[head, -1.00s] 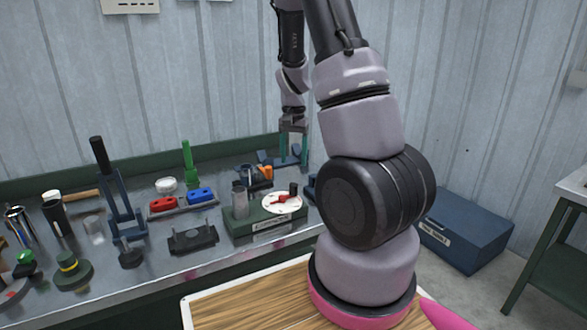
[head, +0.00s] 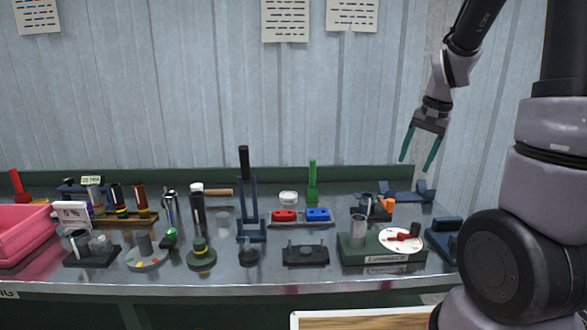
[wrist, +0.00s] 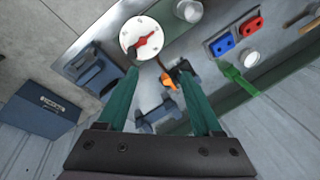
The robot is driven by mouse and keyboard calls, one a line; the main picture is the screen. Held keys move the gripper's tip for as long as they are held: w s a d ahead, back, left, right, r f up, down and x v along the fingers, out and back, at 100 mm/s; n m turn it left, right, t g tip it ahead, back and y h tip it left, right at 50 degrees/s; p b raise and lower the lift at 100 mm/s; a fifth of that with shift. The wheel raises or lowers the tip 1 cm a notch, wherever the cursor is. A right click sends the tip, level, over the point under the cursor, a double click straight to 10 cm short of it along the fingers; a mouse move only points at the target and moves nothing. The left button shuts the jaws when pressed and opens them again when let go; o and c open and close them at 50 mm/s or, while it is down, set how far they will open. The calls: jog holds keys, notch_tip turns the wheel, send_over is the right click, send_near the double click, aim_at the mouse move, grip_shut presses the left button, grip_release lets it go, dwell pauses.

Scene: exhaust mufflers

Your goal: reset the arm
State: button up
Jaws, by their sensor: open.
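My gripper (head: 421,148) is raised in the air above the right end of the metal workbench (head: 300,270), in front of the ribbed wall. Its two green fingers point down, spread apart, with nothing between them. In the wrist view, my gripper (wrist: 167,95) is open and looks down on the bench. The white dial with a red pointer (wrist: 146,37) and an orange-tipped part (wrist: 168,80) lie below and beyond the fingers. My arm fills the right side of the head view and hides what is behind it.
The bench holds a green dial box (head: 372,247), a red block (head: 285,216), a blue block (head: 318,215), a tall dark stand (head: 248,205), a green upright (head: 312,182) and a pink bin (head: 22,232). A blue box (wrist: 45,107) is on the floor. Air around my gripper is clear.

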jog(key=s+a+r+n+t, duration=0.1)
jog(key=s+a+r+t, duration=0.1)
jog(key=s+a+r, duration=0.2)
jog(key=s+a+r+n+t, duration=0.2)
jog(key=s+a+r, duration=0.1)
jog(key=s+r, duration=0.7)
jog(key=shift+s+a+r+t+y, duration=0.3)
jog(key=shift+s+a+r+t, duration=0.1)
jog(key=shift+s, duration=0.6)
